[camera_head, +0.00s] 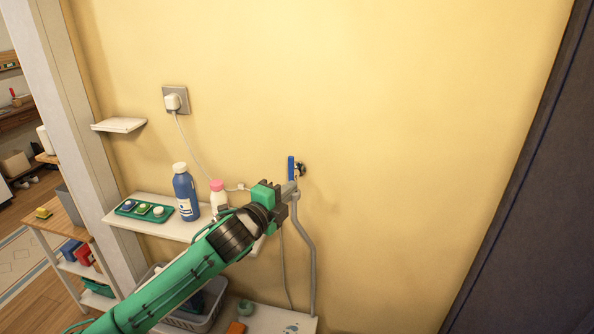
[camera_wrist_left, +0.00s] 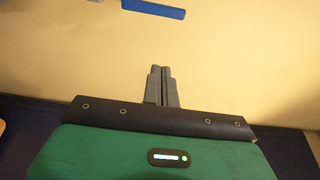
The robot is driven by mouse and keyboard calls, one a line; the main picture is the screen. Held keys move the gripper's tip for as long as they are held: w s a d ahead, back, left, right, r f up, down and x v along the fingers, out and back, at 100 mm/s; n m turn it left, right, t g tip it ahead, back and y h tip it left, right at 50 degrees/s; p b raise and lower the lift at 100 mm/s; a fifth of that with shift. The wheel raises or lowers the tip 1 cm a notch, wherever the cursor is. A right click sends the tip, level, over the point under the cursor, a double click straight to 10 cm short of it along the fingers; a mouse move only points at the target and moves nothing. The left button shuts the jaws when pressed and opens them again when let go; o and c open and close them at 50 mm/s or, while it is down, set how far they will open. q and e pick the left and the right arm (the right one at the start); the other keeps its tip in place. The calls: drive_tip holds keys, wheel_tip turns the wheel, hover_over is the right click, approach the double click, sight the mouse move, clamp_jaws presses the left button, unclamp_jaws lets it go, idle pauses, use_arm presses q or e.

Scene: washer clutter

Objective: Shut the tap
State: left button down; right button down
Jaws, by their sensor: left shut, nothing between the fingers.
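The tap has a blue lever handle (camera_head: 291,169) that stands upright against the yellow wall in the head view. Its dark body (camera_head: 300,170) sits just right of the handle, and a grey hose (camera_head: 309,240) runs down below it. The blue handle also shows at the top of the left wrist view (camera_wrist_left: 153,9). My left gripper (camera_head: 292,188) is just below the handle in the head view. Its grey fingers (camera_wrist_left: 161,86) are together and empty, with a gap between their tips and the handle in the wrist view. My right gripper is not seen.
A white shelf (camera_head: 150,224) left of my arm holds a blue bottle (camera_head: 186,194), a pink-capped white bottle (camera_head: 218,197) and a green tray (camera_head: 144,211). A plug sits in a wall socket (camera_head: 175,91). The wall right of the tap is clear up to a dark panel (camera_head: 535,190).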

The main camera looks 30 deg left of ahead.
sight(292, 171)
use_arm(q)
drive_tip(key=w+a+p, duration=0.3)
drive_tip(key=w+p, duration=0.3)
drive_tip(key=w, duration=0.3)
idle(0.4)
drive_tip(key=shift+f, duration=0.1)
